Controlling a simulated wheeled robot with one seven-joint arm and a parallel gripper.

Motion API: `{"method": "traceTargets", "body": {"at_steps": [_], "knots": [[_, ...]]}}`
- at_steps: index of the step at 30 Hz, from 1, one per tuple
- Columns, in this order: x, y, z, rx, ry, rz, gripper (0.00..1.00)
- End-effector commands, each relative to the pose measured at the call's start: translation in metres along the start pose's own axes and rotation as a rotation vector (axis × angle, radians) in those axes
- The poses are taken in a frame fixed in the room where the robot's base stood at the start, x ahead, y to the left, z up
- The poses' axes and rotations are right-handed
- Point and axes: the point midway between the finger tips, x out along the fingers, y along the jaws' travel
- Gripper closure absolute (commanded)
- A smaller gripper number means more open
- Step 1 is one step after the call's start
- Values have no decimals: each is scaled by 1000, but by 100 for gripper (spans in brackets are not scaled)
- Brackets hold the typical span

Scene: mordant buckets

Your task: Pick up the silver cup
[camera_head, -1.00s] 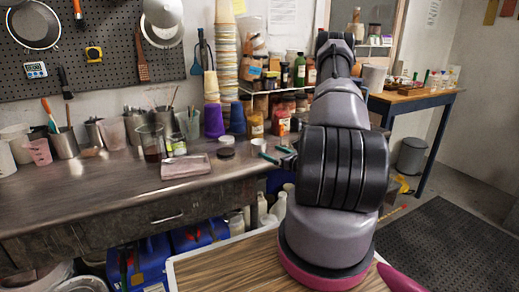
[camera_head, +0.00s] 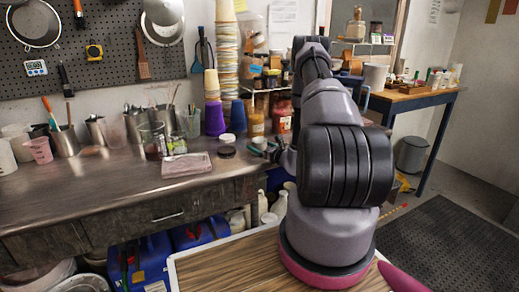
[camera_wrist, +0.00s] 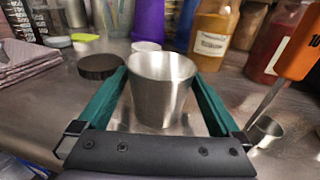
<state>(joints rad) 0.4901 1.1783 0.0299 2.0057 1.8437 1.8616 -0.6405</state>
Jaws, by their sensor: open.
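The silver cup (camera_wrist: 160,98) stands upright on the metal bench in the wrist view, its open rim facing up. My gripper (camera_wrist: 160,76) is open, with one green finger to the left of the cup and one to the right. The cup is between the fingers; I cannot tell whether either finger touches it. The lower part of the cup is near the dark gripper body. In the head view my gripper (camera_head: 264,149) shows only as a bit of green beside my arm, and I cannot make out the cup there.
A dark round lid (camera_wrist: 101,66) lies just left of the left finger. A small metal scoop (camera_wrist: 265,130) and an orange-handled tool (camera_wrist: 300,48) are close on the right. A purple cup (camera_wrist: 148,20) and a labelled amber jar (camera_wrist: 213,35) stand behind. Folded cloth (camera_head: 187,165) lies left.

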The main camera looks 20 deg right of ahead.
Motion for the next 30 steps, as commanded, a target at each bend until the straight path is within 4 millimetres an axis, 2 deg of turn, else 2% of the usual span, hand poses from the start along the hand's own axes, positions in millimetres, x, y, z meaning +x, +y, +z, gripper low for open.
{"method": "traceTargets", "body": {"at_steps": [6, 12, 23, 26, 30], "knots": [[0, 0, 0, 1, 1, 0, 0], [0, 0, 0, 0, 1, 0, 74], [0, 0, 6, -1, 0, 0, 74], [0, 0, 18, -1, -1, 1, 74], [-1, 0, 45, -2, -2, 0, 74]]}}
